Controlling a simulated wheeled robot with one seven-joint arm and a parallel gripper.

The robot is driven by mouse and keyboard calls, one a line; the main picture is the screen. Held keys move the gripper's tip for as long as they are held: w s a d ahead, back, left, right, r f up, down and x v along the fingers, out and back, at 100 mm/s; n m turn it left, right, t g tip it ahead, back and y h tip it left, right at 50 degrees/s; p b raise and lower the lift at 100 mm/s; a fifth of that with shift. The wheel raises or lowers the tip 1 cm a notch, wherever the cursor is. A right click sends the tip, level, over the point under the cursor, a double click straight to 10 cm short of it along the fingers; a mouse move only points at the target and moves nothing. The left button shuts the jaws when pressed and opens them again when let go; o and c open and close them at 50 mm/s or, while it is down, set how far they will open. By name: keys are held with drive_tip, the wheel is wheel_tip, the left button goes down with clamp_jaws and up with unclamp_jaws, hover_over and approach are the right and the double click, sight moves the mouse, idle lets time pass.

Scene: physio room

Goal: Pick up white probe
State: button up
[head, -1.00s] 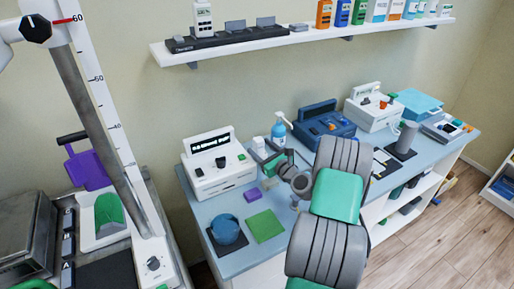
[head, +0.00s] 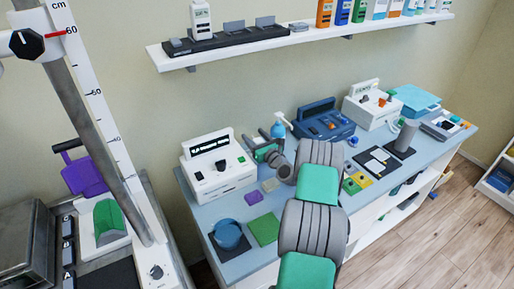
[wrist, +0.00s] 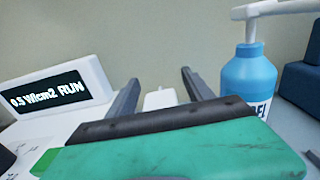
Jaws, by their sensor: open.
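A white piece, which looks like the white probe (wrist: 160,98), shows between my fingers in the wrist view. Its lower part is hidden behind the dark and green body of my gripper. My gripper (wrist: 158,88) is open, with one dark finger on each side of the white piece, and a gap shows on both sides. In the head view my gripper (head: 258,147) is at the right side of the white device with a display (head: 218,168). I cannot make out the probe there.
A blue pump bottle (head: 277,131) stands close to the right of my gripper. A blue device (head: 322,121) is further right. A blue bowl (head: 227,233), a green pad (head: 264,229) and a small purple block (head: 253,197) lie on the bench in front. A shelf (head: 300,38) hangs above.

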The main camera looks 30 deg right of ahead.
drive_tip(key=shift+c, duration=0.3)
clamp_jaws()
idle(0.3)
